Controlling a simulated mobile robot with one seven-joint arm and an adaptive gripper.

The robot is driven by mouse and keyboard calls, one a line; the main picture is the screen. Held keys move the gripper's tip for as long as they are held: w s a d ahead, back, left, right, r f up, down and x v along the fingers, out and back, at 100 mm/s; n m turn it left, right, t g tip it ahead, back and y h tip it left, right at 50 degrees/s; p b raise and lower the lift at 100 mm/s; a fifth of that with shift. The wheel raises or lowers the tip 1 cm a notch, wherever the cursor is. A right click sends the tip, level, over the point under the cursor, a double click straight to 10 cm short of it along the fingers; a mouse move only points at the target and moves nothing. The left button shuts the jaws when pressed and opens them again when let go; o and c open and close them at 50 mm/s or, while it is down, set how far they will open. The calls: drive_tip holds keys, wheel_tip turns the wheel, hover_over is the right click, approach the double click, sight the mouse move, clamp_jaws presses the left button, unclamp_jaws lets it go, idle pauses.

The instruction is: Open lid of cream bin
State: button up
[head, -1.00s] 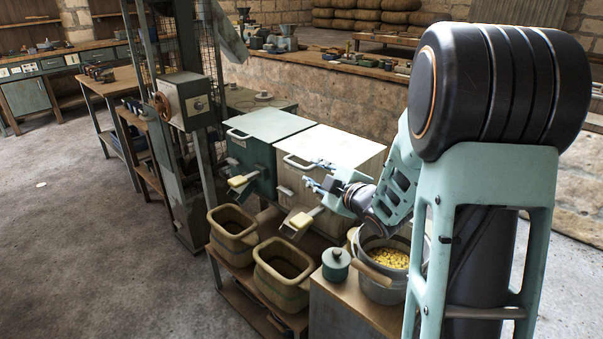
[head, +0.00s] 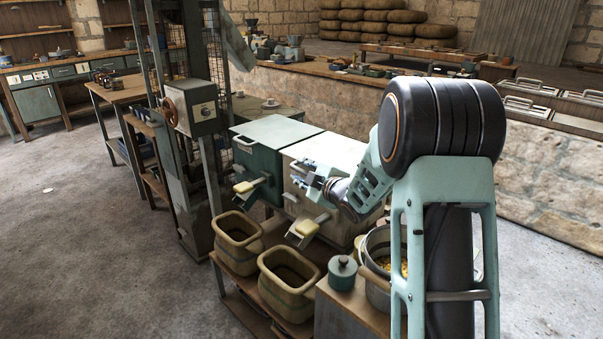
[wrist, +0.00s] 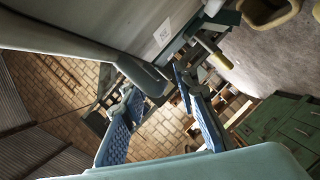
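The cream bin (head: 338,152) stands beside the green bin with its flat lid down, and my arm covers part of its right side. My gripper (head: 303,172) is at the upper front of the cream bin, where the lid handle is. In the wrist view, my gripper (wrist: 158,84) has its two blue fingers spread apart. A grey bar, which looks like the lid handle (wrist: 146,76), reaches between or just in front of the fingertips. I cannot tell whether they touch it.
The green bin (head: 262,140) is just left of the cream bin. Two olive tubs (head: 238,240) (head: 288,285) sit on the low shelf in front. A lidded green pot (head: 342,273) and a large grey pot (head: 378,285) stand at right. Open floor lies at left.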

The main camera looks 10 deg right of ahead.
clamp_jaws()
idle(0.3)
drive_tip(key=shift+r, duration=0.15)
